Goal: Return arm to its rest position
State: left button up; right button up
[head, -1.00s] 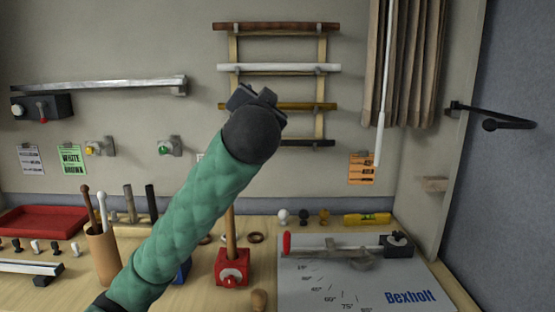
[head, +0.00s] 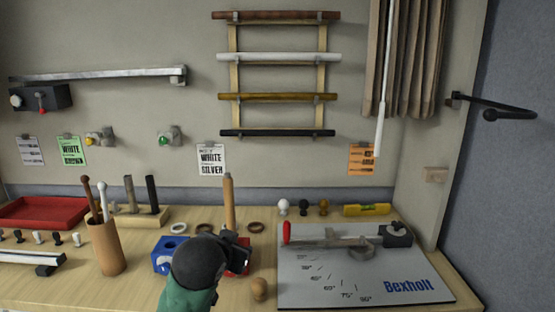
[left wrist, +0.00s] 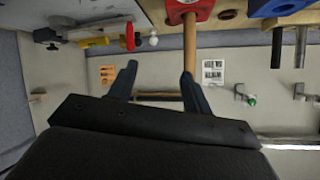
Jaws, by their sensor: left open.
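My left arm, in a green quilted sleeve, comes up from the bottom edge of the head view. Its black gripper (head: 238,246) is low over the table and covers much of the red block (head: 243,268). In the left wrist view the two fingers of this gripper (left wrist: 159,70) are spread wide with nothing held between them. A wooden rod (head: 229,203) stands upright in the red block. In the left wrist view, which is upside down, the rod (left wrist: 189,45) shows close to one finger; I cannot tell whether they touch. My right gripper is in neither view.
A blue block (head: 165,250) is just left of the gripper, and a holder with sticks (head: 106,248) stands farther left. A grey Bexholt board (head: 350,288) with a clamp lies right. A wall rack (head: 234,75) holds several rods. A red tray (head: 45,211) sits at back left.

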pick_arm(q)
jog(key=s+a+f+n+g, duration=0.1)
jog(key=s+a+f+g, duration=0.1)
jog(key=s+f, duration=0.45)
jog(key=s+a+f+n+g, duration=0.1)
jog(key=s+f, duration=0.2)
jog(key=f, duration=0.7)
jog(key=s+a+f+g, duration=0.2)
jog(key=s+f, duration=0.3)
jog(key=f, duration=0.3)
jog(key=s+f+g, duration=0.2)
jog(key=s+f, duration=0.5)
jog(key=s, duration=0.3)
jog(key=s+f+n+g, duration=0.1)
jog(key=s+f+g, duration=0.2)
jog(key=s+f, duration=0.4)
jog(key=s, duration=0.4)
jog(key=shift+d+f, duration=0.15)
jog(key=shift+f, duration=0.15)
jog(key=shift+s, duration=0.1)
jog(key=shift+c, duration=0.2)
